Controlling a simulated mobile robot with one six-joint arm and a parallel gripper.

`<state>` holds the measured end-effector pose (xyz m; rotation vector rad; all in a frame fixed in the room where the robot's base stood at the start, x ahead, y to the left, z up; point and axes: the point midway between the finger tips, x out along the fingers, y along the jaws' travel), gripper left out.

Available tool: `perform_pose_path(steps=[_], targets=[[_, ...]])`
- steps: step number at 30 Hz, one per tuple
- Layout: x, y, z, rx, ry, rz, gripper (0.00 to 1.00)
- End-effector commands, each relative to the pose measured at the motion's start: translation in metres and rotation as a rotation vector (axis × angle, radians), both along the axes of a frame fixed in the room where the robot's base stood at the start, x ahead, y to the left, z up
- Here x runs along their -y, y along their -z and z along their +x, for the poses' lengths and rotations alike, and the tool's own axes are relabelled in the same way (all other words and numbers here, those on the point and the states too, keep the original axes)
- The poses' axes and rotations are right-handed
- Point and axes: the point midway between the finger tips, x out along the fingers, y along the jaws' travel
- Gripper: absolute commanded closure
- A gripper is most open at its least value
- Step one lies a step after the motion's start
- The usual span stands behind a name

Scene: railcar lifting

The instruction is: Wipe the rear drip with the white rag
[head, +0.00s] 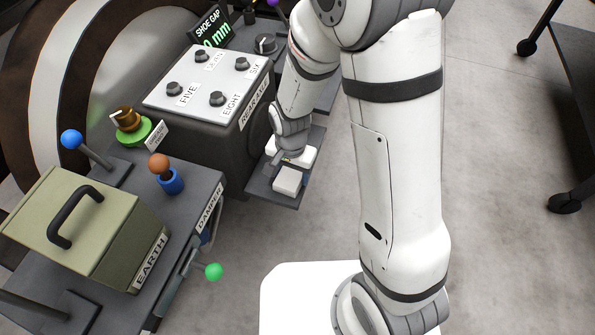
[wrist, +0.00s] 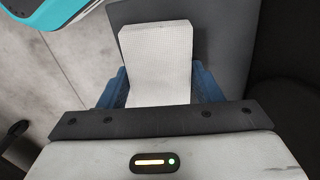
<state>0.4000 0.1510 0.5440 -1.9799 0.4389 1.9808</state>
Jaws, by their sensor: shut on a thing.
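The white rag (wrist: 157,62) is a pale block with a fine woven texture, between the blue fingers of my gripper (wrist: 160,88) in the wrist view. My gripper is shut on it. The rag's far end sticks out past the fingers, over a dark grey plate (wrist: 226,45). In the head view the rag (head: 288,181) is at the end of my gripper (head: 291,166), over the low dark ledge (head: 262,189) beside the console. I cannot tell whether the rag touches the plate. I make out no drip in either view; the rag or gripper may hide it.
The knob console (head: 205,80) stands left of my gripper. A bench with an olive EARTH box (head: 75,225), an orange-topped DAMPER lever (head: 160,165) and a green-ended lever (head: 213,271) is nearer. A teal-edged thing (wrist: 48,10) shows top left in the wrist view. Open floor (head: 495,180) lies right.

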Motion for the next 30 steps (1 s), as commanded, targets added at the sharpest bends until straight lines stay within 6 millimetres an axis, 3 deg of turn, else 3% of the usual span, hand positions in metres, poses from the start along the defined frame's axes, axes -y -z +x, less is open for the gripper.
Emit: perform_pose_path(steps=[24,30], targets=[[-0.052,0.0,0.019,0.0,-0.001,0.0,0.6],[-0.055,-0.001,0.021,0.004,0.0,0.004,0.6]])
